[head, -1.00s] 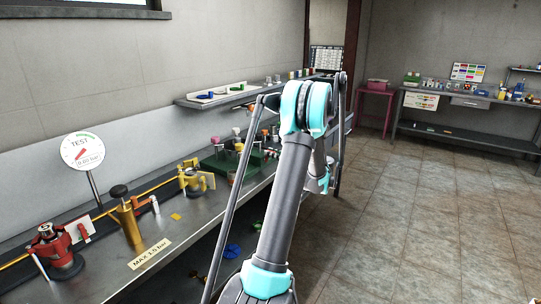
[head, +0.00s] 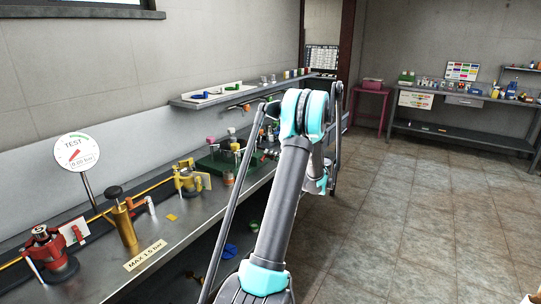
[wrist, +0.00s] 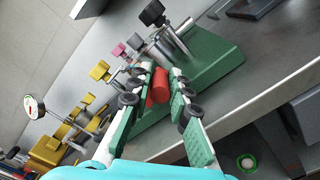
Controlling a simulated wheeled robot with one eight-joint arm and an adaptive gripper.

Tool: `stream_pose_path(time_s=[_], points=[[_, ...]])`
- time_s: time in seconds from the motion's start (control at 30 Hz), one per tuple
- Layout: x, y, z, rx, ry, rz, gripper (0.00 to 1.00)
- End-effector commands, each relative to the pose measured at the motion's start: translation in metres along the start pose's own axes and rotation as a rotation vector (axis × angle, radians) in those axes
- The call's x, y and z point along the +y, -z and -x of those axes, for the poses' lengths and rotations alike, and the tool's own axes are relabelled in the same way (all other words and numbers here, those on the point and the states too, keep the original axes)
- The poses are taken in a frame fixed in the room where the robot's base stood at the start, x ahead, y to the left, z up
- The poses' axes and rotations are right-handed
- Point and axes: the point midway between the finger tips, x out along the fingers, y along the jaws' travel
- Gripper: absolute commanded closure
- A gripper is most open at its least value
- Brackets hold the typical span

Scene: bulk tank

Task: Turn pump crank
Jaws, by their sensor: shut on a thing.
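In the wrist view my gripper (wrist: 161,88) has its two green-padded fingers closed around a red cylindrical handle (wrist: 158,85), which I take as the crank's grip. The handle lies beside a green base (wrist: 215,62) carrying metal posts, one with a black knob (wrist: 152,13). In the head view the green base (head: 215,163) stands on the bench, partly behind my arm, and the gripper is mostly hidden there. A round TEST gauge (head: 76,152) on a stalk appears to read 0.00 bar, with a red needle.
The steel bench (head: 180,232) also holds a red device (head: 45,252), a brass cylinder with a black knob (head: 123,222), a yellow device (head: 186,178) and a MAX 1.5 bar label (head: 145,255). A wall shelf (head: 215,98) hangs above. Tiled floor (head: 400,210) is clear at right.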

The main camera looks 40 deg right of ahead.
Motion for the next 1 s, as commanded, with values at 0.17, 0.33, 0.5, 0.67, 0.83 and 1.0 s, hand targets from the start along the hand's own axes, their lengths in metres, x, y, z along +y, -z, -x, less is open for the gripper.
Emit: stream_pose_path(time_s=[0.17, 0.33, 0.5, 0.67, 0.83, 1.0], points=[[-0.007, 0.004, 0.001, 0.004, 0.003, -0.141, 1.0], [-0.011, 0.005, 0.001, 0.004, 0.003, -0.249, 1.0], [-0.013, 0.007, 0.001, 0.004, 0.003, -0.322, 1.0], [-0.014, 0.008, 0.001, 0.005, 0.002, -0.361, 1.0], [-0.015, 0.008, 0.001, 0.005, 0.002, -0.376, 1.0], [-0.014, 0.008, 0.001, 0.005, 0.001, -0.377, 1.0]])
